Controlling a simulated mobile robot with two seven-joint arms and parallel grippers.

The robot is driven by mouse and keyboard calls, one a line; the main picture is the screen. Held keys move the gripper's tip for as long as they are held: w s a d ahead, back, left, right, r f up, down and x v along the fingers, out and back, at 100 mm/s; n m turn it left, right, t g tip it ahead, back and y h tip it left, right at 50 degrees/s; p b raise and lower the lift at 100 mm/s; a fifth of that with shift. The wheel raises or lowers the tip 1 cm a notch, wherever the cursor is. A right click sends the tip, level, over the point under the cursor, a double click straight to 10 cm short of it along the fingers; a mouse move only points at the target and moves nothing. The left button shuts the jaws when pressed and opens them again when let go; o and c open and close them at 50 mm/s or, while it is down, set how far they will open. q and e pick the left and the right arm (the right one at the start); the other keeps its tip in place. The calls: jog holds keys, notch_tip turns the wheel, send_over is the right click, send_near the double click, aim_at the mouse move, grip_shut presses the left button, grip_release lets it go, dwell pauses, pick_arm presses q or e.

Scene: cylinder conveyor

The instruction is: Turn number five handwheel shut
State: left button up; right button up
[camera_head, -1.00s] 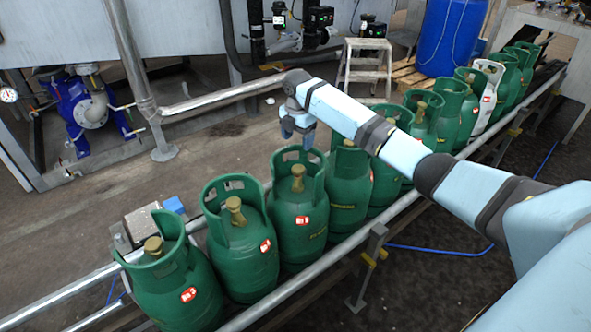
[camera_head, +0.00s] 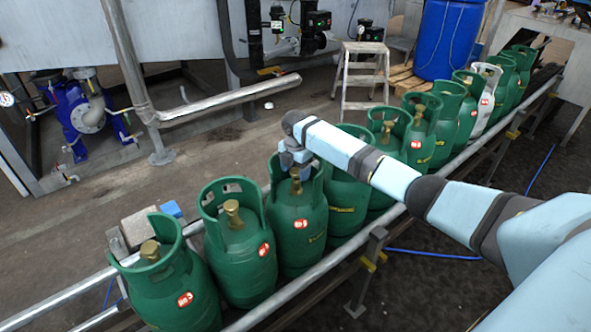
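A row of green gas cylinders stands on a conveyor, with brass valves in their collars. The third cylinder from the near left (camera_head: 297,228) has a red label whose number is too small to read surely. Its brass valve (camera_head: 296,186) shows inside the collar, with its top hidden by my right gripper. My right gripper (camera_head: 296,168) points down into this collar, right at the top of the valve. Whether its fingers touch or grip the handwheel cannot be told. My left gripper is not in view.
Neighbouring green cylinders stand close on both sides, the second (camera_head: 240,252) at left and the fourth (camera_head: 346,197) at right. Conveyor rails (camera_head: 290,292) run along the row. A white cylinder (camera_head: 486,95), a step stool (camera_head: 361,75) and a blue drum (camera_head: 450,38) stand farther back.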

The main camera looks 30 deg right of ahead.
jog(key=c, duration=0.7)
jog(key=shift+c, duration=0.2)
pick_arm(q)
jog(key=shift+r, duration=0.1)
